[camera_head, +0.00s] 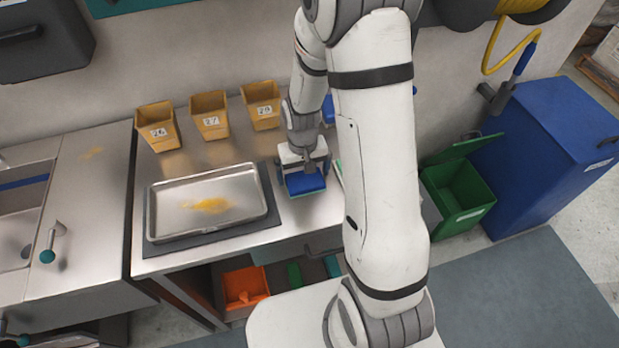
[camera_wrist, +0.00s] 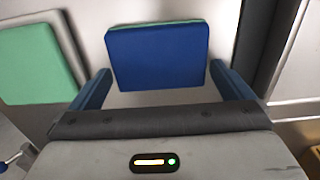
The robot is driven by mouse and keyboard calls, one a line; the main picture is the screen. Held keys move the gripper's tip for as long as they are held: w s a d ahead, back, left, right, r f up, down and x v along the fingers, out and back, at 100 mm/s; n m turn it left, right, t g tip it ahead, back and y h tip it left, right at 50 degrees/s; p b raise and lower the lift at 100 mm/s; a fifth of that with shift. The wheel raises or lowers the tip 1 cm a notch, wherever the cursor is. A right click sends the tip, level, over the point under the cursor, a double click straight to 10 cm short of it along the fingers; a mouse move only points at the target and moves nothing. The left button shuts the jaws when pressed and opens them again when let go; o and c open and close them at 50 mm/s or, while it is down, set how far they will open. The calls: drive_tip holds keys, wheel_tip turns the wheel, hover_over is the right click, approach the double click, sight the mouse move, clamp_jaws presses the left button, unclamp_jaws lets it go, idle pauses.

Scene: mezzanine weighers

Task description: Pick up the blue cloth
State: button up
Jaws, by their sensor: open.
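The blue cloth (camera_wrist: 157,55) is a flat, folded rectangle on the steel worktop, with a thin green edge showing along its far side in the wrist view. In the head view the blue cloth (camera_head: 305,184) shows just below my gripper (camera_head: 304,172). In the wrist view my gripper (camera_wrist: 160,71) is open, with one finger near each side of the cloth's near end. The fingers look apart from the cloth; I cannot tell the height gap.
A green cloth (camera_wrist: 38,65) lies to the left in the wrist view. A steel tray (camera_head: 262,213) with yellow powder sits on the worktop (camera_head: 225,158). Three tan bins (camera_head: 210,115) stand along the wall. A green bin (camera_head: 460,195) and blue bin (camera_head: 545,150) stand right.

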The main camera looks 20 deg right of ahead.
drive_tip(key=shift+f, duration=0.2)
drive_tip(key=shift+c, duration=0.2)
drive_tip(key=c, duration=0.8)
